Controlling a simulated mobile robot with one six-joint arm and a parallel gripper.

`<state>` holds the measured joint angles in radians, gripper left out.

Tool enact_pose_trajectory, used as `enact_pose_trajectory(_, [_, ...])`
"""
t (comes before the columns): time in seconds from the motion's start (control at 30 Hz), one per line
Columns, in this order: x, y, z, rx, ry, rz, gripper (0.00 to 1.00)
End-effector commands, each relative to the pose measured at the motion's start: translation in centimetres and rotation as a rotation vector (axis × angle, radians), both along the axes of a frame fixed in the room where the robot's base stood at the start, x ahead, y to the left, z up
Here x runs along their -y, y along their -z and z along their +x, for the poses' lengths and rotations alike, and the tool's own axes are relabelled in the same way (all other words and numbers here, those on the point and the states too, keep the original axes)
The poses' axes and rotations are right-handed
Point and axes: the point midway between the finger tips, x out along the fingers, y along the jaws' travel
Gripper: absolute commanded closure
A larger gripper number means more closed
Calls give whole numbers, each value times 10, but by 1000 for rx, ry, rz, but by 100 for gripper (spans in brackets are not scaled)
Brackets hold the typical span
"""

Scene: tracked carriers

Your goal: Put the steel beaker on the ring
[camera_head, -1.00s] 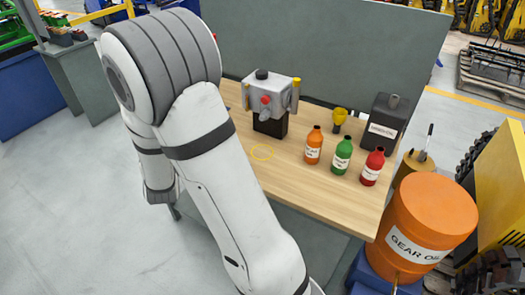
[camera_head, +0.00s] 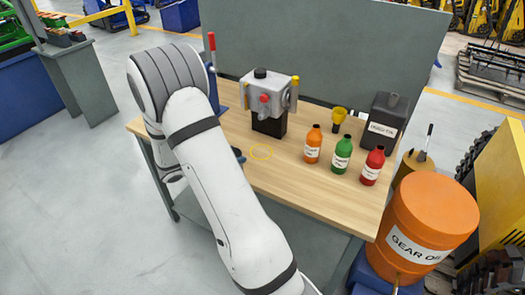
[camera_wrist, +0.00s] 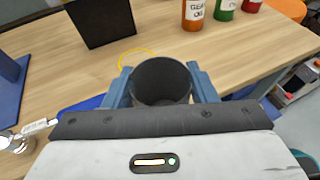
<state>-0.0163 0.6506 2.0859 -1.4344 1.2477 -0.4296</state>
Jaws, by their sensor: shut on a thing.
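The steel beaker (camera_wrist: 161,80), a dark grey open-topped cup, sits between the two blue fingers of my gripper (camera_wrist: 160,74) in the wrist view. My gripper is shut on it, and its open mouth faces the camera. The ring (camera_wrist: 137,51) is a thin yellow outline on the wooden bench top, just beyond the beaker and partly hidden by it. In the head view the ring (camera_head: 262,160) lies empty in front of the grey machine. There my arm hides the beaker, and only a dark blue fingertip shows left of the ring.
The grey machine on a black block (camera_head: 268,122) stands behind the ring. Orange (camera_head: 313,146), green (camera_head: 342,154) and red (camera_head: 372,168) bottles stand to its right. A blue stand with a red-handled lever (camera_head: 212,58) is at the bench's left. Bare wood (camera_head: 285,185) lies around the ring.

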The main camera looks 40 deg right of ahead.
Motion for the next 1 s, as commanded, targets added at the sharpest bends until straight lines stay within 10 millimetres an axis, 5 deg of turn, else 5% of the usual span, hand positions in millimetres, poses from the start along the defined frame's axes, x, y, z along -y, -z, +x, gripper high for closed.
enact_pose_trajectory(0.7, [154, -1, 60, 2, 24, 0, 90])
enact_pose_trajectory(1.0, [168, 9, 66, -3, 21, 1, 90])
